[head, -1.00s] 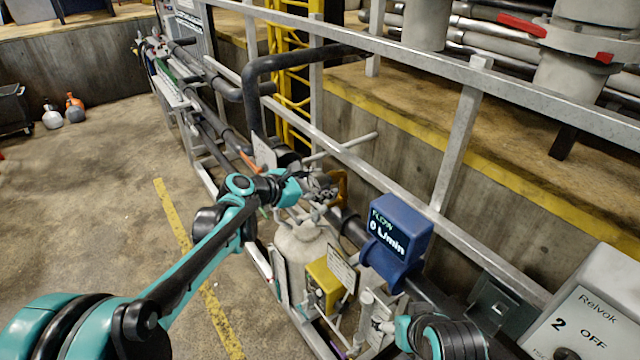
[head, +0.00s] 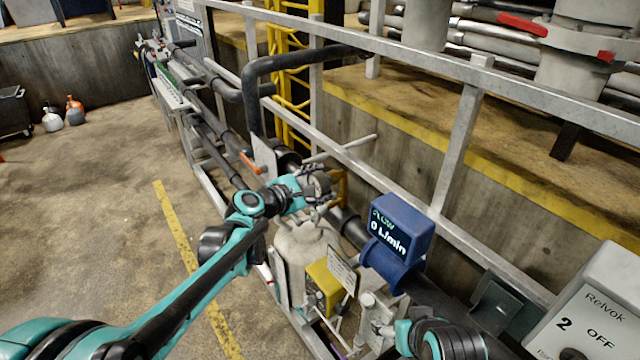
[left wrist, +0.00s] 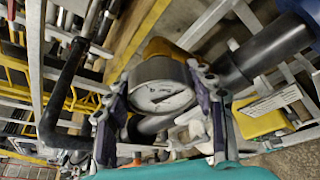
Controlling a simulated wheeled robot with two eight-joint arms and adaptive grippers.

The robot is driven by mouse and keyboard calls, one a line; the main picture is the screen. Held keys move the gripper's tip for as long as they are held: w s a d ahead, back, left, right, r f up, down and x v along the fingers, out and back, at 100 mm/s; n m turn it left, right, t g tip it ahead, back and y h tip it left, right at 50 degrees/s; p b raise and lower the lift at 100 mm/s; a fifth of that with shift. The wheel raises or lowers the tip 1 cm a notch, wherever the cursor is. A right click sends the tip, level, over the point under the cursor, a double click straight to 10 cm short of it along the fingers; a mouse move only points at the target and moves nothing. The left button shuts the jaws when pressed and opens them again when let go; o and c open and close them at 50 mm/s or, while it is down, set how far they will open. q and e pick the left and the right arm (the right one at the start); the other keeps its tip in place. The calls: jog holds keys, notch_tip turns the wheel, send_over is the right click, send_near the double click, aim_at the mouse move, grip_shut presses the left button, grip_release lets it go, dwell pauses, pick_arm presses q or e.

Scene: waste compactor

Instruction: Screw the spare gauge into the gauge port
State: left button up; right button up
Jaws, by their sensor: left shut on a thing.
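My left gripper (head: 318,190) is stretched out over the white tank (head: 300,245). In the left wrist view the left gripper (left wrist: 165,105) is shut on a round gauge (left wrist: 160,88) with a white dial and a dark needle. The gauge sits between the two fingers, its face turned towards the wrist camera. In the head view the gauge (head: 320,183) is small and partly covered by the gripper. The gauge port cannot be made out in either view.
A blue flow meter (head: 396,240) reading 0 L/min sits on the pipe to the right. A yellow box (head: 325,285) with a tag is below the gripper. Grey rails (head: 465,140) run behind. A grey Relvok control box (head: 590,315) is at lower right. Open floor lies left.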

pick_arm(q)
jog(key=m+t+b, duration=0.1)
jog(key=m, duration=0.1)
jog(key=shift+f+m+t+b, duration=0.15)
jog(key=shift+m+t+b, duration=0.15)
jog(key=shift+b, duration=0.1)
jog(key=shift+m+t+b, duration=0.3)
jog(key=shift+m+t, duration=0.1)
jog(key=shift+m, duration=0.3)
jog(key=shift+r, duration=0.2)
jog(key=o, duration=1.4)
jog(key=shift+d, duration=0.15)
jog(key=shift+c, duration=0.2)
jog(key=shift+c, duration=0.3)
